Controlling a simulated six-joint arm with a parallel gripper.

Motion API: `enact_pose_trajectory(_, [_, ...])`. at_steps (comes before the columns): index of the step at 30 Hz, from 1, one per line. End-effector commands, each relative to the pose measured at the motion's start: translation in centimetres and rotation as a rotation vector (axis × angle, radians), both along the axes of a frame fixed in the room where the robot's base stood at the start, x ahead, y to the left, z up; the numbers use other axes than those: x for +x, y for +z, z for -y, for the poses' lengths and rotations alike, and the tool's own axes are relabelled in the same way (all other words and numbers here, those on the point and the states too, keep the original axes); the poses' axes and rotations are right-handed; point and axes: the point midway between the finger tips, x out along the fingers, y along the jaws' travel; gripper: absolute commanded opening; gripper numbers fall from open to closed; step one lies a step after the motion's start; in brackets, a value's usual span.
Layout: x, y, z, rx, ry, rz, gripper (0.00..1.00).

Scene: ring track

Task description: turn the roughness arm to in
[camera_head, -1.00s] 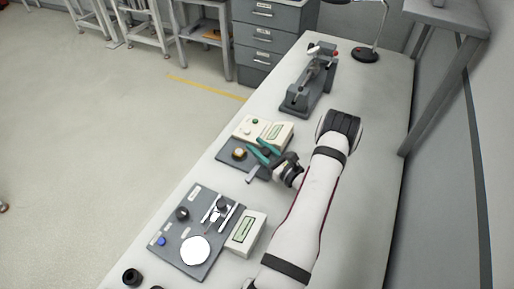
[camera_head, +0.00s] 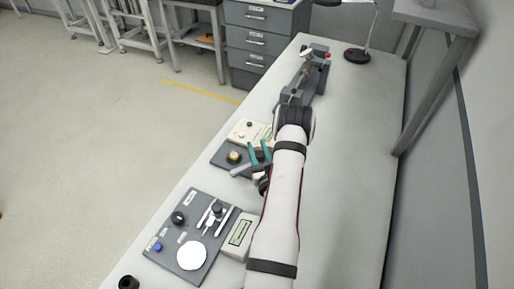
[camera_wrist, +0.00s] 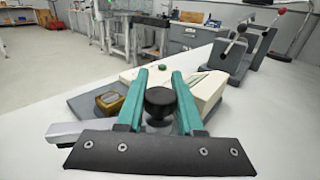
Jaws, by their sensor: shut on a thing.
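The roughness tester stands mid-bench, a dark grey base (camera_head: 223,154) with a cream box (camera_head: 243,130) behind it. In the wrist view a black round knob (camera_wrist: 160,101) sits between the teal fingers of my gripper (camera_wrist: 160,78), which is shut on it. My gripper (camera_head: 259,152) also shows in the head view, partly behind my forearm. A grey bar (camera_head: 243,170), seemingly the roughness arm, reaches left from below the fingers, near the gold round piece (camera_head: 234,157). The bar also shows in the wrist view (camera_wrist: 70,130). Its joint is hidden.
A grey plate with a white disc (camera_head: 191,255) and a cream display box (camera_head: 238,232) lie nearer on the bench. A grey lever fixture (camera_head: 308,82) and a black lamp base (camera_head: 362,55) stand farther back. The bench right of my arm is clear.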

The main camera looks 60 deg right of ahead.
Motion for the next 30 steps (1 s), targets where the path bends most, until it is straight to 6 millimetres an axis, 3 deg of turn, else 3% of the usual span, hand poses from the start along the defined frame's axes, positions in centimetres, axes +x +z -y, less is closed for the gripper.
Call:
enact_pose_trajectory(11, [0.0,0.0,0.1,-0.001,-0.004,0.001,0.0])
enact_pose_trajectory(12, [0.0,0.0,0.1,-0.001,-0.004,0.001,0.43])
enact_pose_trajectory(16, [0.0,0.0,0.1,-0.001,-0.003,0.001,0.66])
enact_pose_trajectory(26, [-0.2,0.0,-0.2,-0.001,-0.002,-0.001,0.66])
enact_pose_trajectory(30, [-1.6,-0.1,-1.9,0.003,-0.004,0.0,0.66])
